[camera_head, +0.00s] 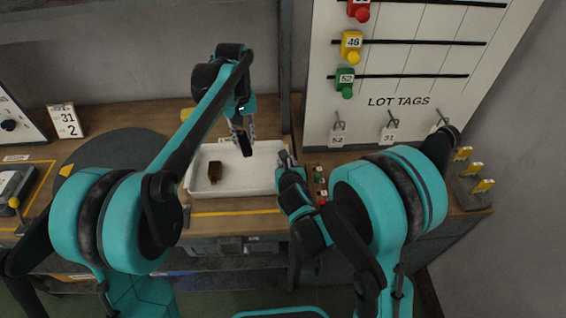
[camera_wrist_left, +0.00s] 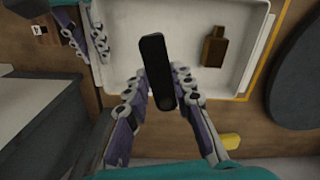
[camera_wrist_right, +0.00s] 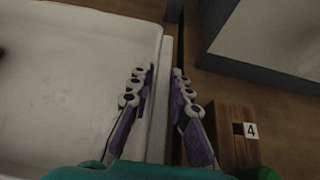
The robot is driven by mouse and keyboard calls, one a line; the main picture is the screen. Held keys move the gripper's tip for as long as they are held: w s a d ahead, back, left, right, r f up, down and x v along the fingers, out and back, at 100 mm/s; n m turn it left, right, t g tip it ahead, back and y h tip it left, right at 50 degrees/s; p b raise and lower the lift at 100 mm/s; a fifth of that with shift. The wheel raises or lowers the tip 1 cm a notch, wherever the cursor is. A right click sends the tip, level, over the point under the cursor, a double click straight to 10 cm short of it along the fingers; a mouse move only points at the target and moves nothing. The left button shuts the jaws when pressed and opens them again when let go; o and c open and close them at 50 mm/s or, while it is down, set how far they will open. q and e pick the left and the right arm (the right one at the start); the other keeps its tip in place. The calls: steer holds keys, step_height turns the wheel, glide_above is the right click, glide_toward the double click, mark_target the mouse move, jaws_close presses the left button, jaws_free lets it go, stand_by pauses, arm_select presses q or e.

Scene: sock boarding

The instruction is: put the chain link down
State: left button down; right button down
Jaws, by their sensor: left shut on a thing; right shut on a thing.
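The chain link looks to be the black, long, rounded piece (camera_wrist_left: 157,72) between my left gripper's fingertips (camera_wrist_left: 161,85); it stands out past them. In the head view the left gripper (camera_head: 241,130) holds this dark piece (camera_head: 246,146) over the white tray (camera_head: 235,192). A brown bottle-shaped thing (camera_head: 214,172) lies inside the tray at its left; it also shows in the left wrist view (camera_wrist_left: 214,47). My right gripper (camera_wrist_right: 160,88) is shut on the tray's rim (camera_wrist_right: 159,125), one finger on each side of the wall. In the head view it is at the tray's right side (camera_head: 287,160).
A board marked LOT TAGS (camera_head: 400,60) with coloured tags stands behind at the right. A dark round disc (camera_head: 108,165) lies left of the tray. A wooden block labelled 4 (camera_wrist_right: 232,135) is beside the right gripper. The tray's middle is bare.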

arm_select(q)
steer(key=shift+f+m, duration=0.4)
steer(key=shift+f, duration=0.05)
steer(key=m, duration=0.2)
glide_above(249, 172)
step_height(249, 172, down, 7)
steer(key=shift+s+f, duration=0.1)
steer(key=shift+f, duration=2.25)
steer(key=c, duration=1.3)
jaws_free()
steer(key=shift+f, duration=0.1)
